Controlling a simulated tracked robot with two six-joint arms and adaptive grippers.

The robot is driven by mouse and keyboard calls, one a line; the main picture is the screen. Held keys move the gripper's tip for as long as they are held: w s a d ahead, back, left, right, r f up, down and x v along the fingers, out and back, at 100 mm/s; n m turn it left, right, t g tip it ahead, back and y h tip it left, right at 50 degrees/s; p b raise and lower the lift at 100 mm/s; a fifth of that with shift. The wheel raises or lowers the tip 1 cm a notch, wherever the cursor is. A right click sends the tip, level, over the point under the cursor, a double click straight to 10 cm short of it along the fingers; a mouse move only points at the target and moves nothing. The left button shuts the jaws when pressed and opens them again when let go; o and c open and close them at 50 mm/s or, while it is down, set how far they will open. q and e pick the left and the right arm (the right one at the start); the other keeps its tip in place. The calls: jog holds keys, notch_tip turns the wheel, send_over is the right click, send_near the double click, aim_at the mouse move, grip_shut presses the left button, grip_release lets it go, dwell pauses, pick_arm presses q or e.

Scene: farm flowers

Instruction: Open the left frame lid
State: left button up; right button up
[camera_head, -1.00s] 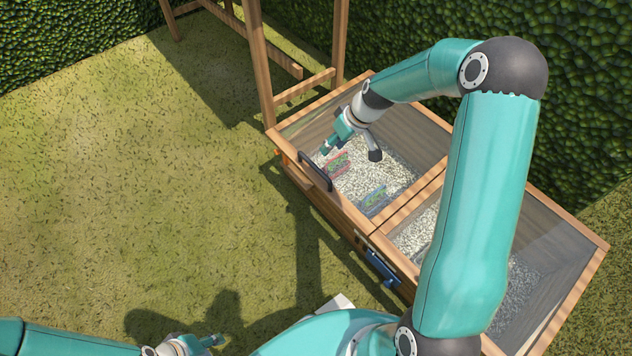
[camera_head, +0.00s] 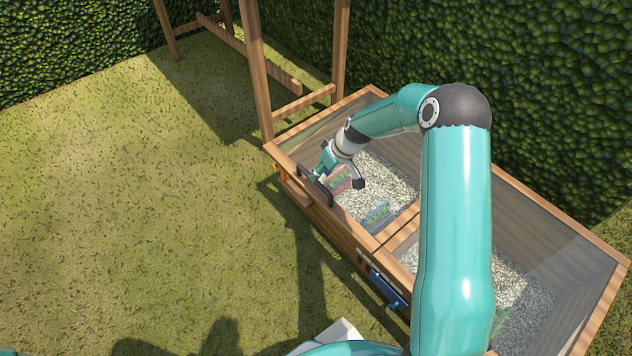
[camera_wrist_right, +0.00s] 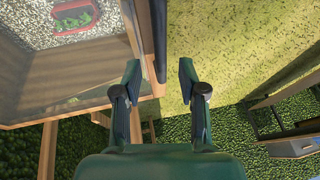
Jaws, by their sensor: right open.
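The left frame lid (camera_head: 374,97) is a wood-edged clear pane lying flat, closed, over the left compartment of the wooden cold frame. Its dark handle (camera_head: 315,186) stands on the front edge. My right gripper (camera_head: 339,176) is above the lid, close behind the handle, with fingers spread and nothing held. In the right wrist view the open fingers (camera_wrist_right: 159,73) lie either side of the dark handle (camera_wrist_right: 158,38); contact cannot be told. My left gripper is out of view; only slivers of teal show at the bottom edge.
Under the lid, a red tray (camera_head: 340,179) and a blue tray (camera_head: 377,216) of plants sit on pale gravel. A closed right lid (camera_head: 560,250) adjoins, with a blue latch (camera_head: 386,288) in front. Wooden posts (camera_head: 256,70) and a hedge stand behind. Grass at left is clear.

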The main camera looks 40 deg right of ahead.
jog(key=shift+b+x, duration=0.4)
jog(key=shift+x, duration=1.45)
grip_shut()
